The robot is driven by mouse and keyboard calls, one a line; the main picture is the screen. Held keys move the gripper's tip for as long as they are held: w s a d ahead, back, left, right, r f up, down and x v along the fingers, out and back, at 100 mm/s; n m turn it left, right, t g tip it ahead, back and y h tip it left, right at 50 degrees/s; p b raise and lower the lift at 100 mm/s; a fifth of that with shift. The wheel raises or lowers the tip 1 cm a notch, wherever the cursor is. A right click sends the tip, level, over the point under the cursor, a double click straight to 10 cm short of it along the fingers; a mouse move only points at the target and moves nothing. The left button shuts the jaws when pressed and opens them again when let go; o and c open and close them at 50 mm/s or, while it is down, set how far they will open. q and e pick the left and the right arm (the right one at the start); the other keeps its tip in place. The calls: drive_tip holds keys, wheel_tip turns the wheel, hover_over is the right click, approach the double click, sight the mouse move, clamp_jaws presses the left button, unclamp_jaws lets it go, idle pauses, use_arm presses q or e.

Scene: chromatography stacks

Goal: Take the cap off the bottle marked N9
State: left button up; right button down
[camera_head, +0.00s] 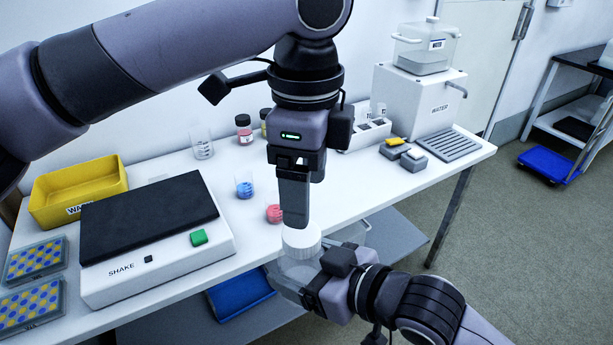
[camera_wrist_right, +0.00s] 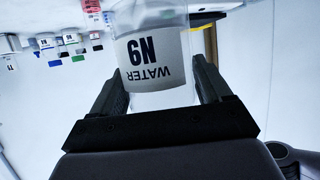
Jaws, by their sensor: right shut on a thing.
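The bottle marked N9 (camera_wrist_right: 155,62) shows in the right wrist view with its label, "WATER N9", upside down there. It sits between the two dark fingers of my right gripper (camera_wrist_right: 165,95), which is shut on it. In the head view the clear bottle (camera_head: 290,277) is held up in front of the table's edge. The white ribbed cap (camera_head: 302,241) is at the bottle's top. My left gripper (camera_head: 296,222) points straight down with its fingertips at the cap. Its fingers are seen edge-on and overlap, so I cannot tell whether they grip the cap.
The white table (camera_head: 350,195) carries a shaker (camera_head: 150,235), a yellow tray (camera_head: 78,190), beakers with blue (camera_head: 244,187) and pink (camera_head: 273,213) contents, and a water dispenser (camera_head: 418,100). Blue-and-yellow racks (camera_head: 35,258) lie at the left. A lower shelf (camera_head: 395,240) shows below.

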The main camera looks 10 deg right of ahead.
sight(302, 265)
use_arm(q)
wheel_tip(302, 265, down, 8)
drive_tip(key=shift+r, duration=0.15)
drive_tip(key=shift+c, duration=0.3)
drive_tip(key=c, duration=1)
drive_tip(key=n, duration=0.5)
drive_tip(key=shift+w, duration=0.2)
drive_tip(key=n, duration=0.5)
drive_tip(key=shift+w+r, duration=0.1)
drive_tip(key=shift+a, duration=0.1)
drive_tip(key=shift+r, duration=0.1)
drive_tip(key=shift+r, duration=1)
